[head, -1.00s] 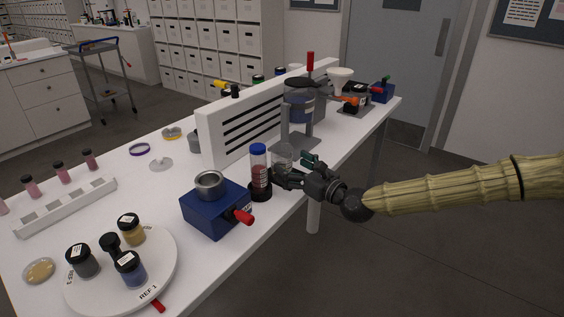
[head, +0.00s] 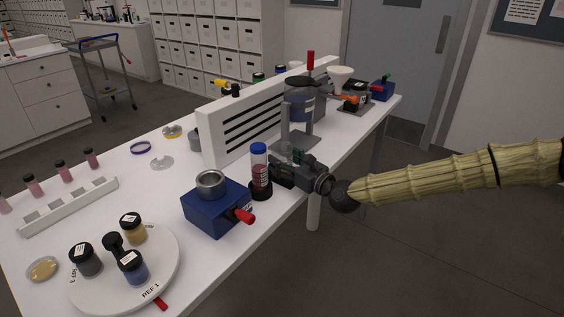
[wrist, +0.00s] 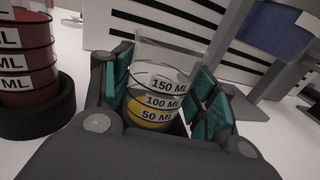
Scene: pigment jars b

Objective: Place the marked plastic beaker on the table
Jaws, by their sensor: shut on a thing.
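The marked plastic beaker (wrist: 157,88) is clear, with black bands and labels reading 150, 100 and 50 ML, and yellow at its bottom. In the wrist view it stands between the teal finger pads, leaning slightly in the picture. My gripper (wrist: 165,103) is shut on it. In the head view my gripper (head: 284,172) is low at the table's right edge, just right of a capped red tube. It mostly hides the beaker there. I cannot tell whether the beaker's base touches the white table (head: 110,190).
The tube with red contents and a blue cap (head: 260,170) stands in a black base close left of my gripper. A blue box with a red knob (head: 215,207) is nearer. A grey stand (head: 299,115) and a white slotted panel (head: 245,125) are behind.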

